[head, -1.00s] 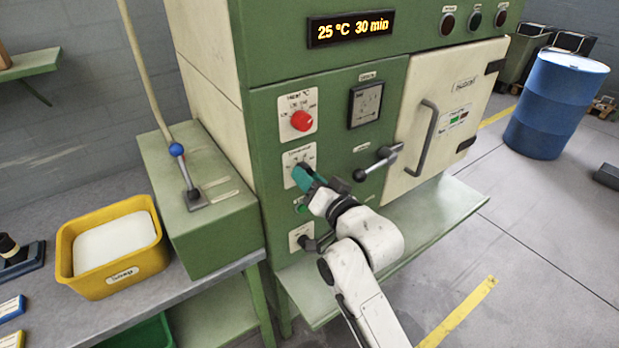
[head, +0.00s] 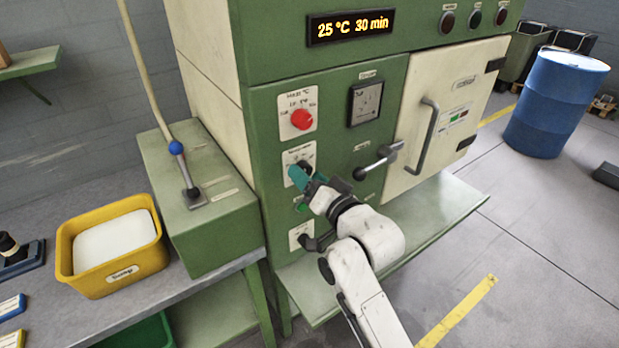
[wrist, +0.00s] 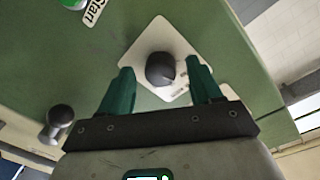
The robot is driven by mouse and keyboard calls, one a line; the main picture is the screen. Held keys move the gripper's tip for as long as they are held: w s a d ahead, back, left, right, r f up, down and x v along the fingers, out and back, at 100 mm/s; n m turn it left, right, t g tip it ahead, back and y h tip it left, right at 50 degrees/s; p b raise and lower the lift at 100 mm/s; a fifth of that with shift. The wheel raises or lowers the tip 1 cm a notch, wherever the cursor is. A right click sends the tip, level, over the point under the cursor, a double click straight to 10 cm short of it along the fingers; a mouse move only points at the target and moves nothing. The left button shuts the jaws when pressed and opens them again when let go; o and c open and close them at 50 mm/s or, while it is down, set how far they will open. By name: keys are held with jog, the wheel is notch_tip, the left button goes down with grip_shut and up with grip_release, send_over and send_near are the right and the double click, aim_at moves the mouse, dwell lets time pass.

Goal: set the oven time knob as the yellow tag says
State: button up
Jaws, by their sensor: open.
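The dark time knob (wrist: 160,68) sits on a white dial plate (wrist: 145,47) on the green oven front. In the wrist view my gripper (wrist: 161,76) is open, with one green finger on each side of the knob and gaps to both. In the head view the gripper (head: 298,177) is at the dial plate (head: 299,155) and hides much of it. The display (head: 350,27) above reads 25 °C 30 min. No yellow tag with legible writing shows.
The red temperature knob (head: 302,119) is just above. A lever handle (head: 377,161) sticks out to the right, before the cream door (head: 450,110). The green start button (wrist: 72,3) is close by in the wrist view. A yellow bin (head: 112,245) stands on the left bench.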

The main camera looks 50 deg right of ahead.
jog(key=b+v, duration=0.2)
jog(key=v, duration=0.8)
jog(key=shift+s+a, duration=0.15)
jog(key=shift+s, duration=0.15)
jog(key=s+a+f+n+g+y, duration=0.2)
jog(key=a+f+n+g, duration=0.15)
jog(key=f, duration=0.55)
jog(key=s+a+f+n+g+y, duration=0.2)
jog(key=a+f+g, duration=0.25)
jog(key=f, duration=0.35)
jog(key=s+a+f+n+g+y, duration=0.1)
jog(key=s+a+f+n+g, duration=0.2)
jog(key=s, duration=0.9)
notch_tip(320, 180, down, 6)
jog(key=n+g, duration=0.2)
jog(key=g, duration=0.2)
jog(key=shift+g, duration=0.4)
jog(key=shift+a+r, duration=0.1)
jog(key=shift+c, duration=0.4)
